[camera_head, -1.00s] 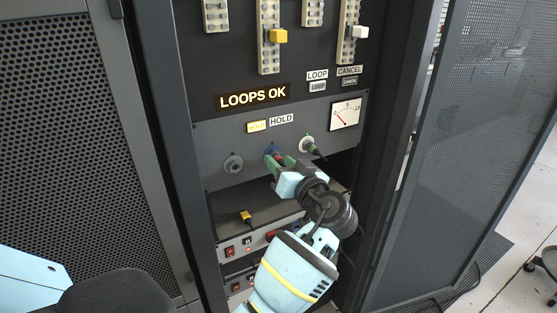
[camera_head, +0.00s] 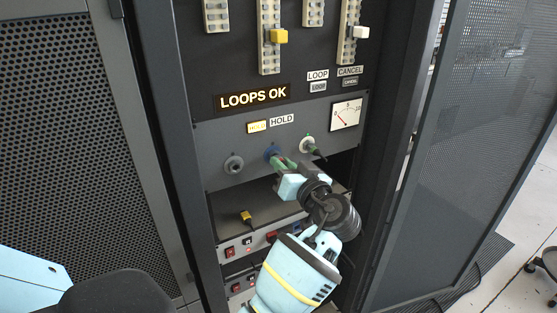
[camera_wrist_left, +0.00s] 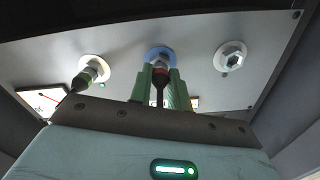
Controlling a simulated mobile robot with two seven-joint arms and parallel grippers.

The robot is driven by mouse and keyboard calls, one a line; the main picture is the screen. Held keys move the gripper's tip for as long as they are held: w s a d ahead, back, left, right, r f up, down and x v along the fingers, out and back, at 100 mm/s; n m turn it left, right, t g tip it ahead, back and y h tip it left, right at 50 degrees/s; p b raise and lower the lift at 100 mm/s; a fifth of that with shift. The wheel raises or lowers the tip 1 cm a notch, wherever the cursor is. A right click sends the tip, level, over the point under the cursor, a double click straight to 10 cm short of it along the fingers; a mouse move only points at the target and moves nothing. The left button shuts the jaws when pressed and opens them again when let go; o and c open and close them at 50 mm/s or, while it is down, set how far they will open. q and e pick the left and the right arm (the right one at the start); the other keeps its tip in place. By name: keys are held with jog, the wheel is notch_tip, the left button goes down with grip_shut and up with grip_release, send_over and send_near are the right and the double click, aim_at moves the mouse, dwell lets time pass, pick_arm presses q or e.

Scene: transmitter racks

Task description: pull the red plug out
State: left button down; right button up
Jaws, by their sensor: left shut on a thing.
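The red plug (camera_wrist_left: 160,76) is at the blue-ringed socket (camera_head: 272,152) in the middle of the grey panel. In the head view the fingers and hand hide most of the plug. I cannot tell how deep its tip sits in the socket. My right gripper is not in view.
A green plug (camera_head: 312,150) sits in the socket to the right. An empty socket (camera_head: 233,164) is to the left. A yellow connector (camera_head: 246,217) lies on the shelf below. A perforated door (camera_head: 450,140) stands open at the right.

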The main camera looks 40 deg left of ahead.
pick_arm(q)
jog(key=shift+v, duration=2.65)
